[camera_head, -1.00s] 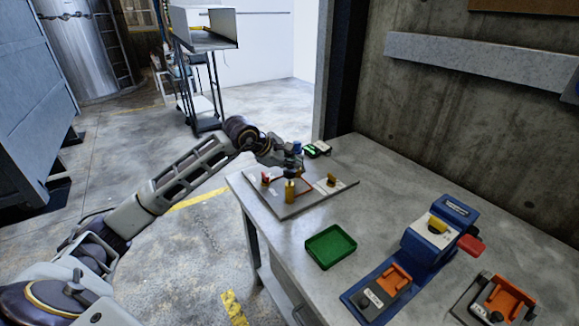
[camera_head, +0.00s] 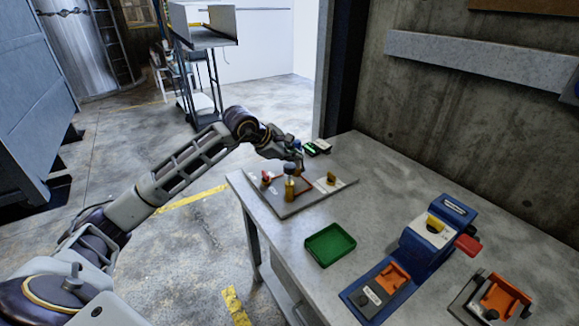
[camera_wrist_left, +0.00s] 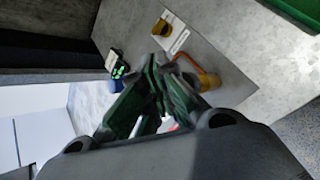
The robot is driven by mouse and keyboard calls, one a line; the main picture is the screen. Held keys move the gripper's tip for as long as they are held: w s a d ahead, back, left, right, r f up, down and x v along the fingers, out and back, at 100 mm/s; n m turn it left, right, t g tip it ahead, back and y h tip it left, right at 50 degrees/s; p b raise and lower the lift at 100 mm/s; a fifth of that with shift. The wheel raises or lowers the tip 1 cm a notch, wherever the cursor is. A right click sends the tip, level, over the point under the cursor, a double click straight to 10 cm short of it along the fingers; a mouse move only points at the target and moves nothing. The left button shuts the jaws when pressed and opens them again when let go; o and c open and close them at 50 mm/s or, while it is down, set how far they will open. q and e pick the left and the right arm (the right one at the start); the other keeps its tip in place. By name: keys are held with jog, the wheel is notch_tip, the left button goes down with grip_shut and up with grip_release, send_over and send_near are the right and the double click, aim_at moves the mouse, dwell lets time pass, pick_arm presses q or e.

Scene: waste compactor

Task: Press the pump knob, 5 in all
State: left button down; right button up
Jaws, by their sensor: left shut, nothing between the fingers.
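A grey board (camera_head: 310,203) at the table's far left corner bears a brass-yellow upright cylinder (camera_head: 290,190) with a dark knob-like top (camera_head: 290,169). This looks like the pump, though its label is unreadable. My left gripper (camera_head: 299,167) is shut and empty, close behind and above that top; I cannot tell whether they touch. In the left wrist view, the shut fingers (camera_wrist_left: 163,62) point toward the board beside the yellow cylinder (camera_wrist_left: 207,82), and its top is hard to make out. My right gripper is not in view.
The board also carries a red knob (camera_head: 267,177) and a yellow knob (camera_head: 331,178). A device with a green display (camera_head: 317,147) stands behind. A green tray (camera_head: 330,245), a blue machine (camera_head: 420,240) and an orange-grey fixture (camera_head: 500,298) lie toward the front right.

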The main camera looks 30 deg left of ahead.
aim_at(292, 167)
pick_arm(q)
jog(key=shift+r, duration=0.1)
jog(key=shift+r+p, duration=1.3)
jog(key=shift+r, duration=1.15)
jog(key=shift+n, duration=0.3)
dwell(0.4)
